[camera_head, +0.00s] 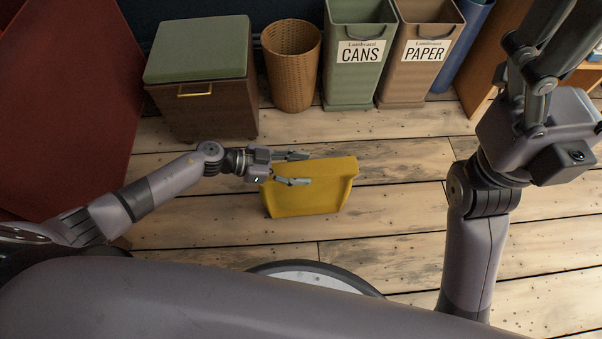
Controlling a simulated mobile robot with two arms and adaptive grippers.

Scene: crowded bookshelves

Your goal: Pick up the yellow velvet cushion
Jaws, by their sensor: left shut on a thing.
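The yellow velvet cushion (312,195) is in the middle of the view, seen from above, above or on the plank floor; I cannot tell whether it touches the boards. My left gripper (305,168) reaches in from the left and is shut on the cushion's upper left part. One finger lies over the near face and the other is behind the top edge. My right gripper (533,60) is raised at the upper right, close to the camera and far from the cushion. Its fingertips run out of the frame, so its opening is unclear.
Along the back stand a brown box with a green lid (198,85), a wicker basket (292,65), a green CANS bin (355,82) and a brown PAPER bin (415,75). A dark red surface (60,90) fills the left. The wooden floor (400,215) around the cushion is clear.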

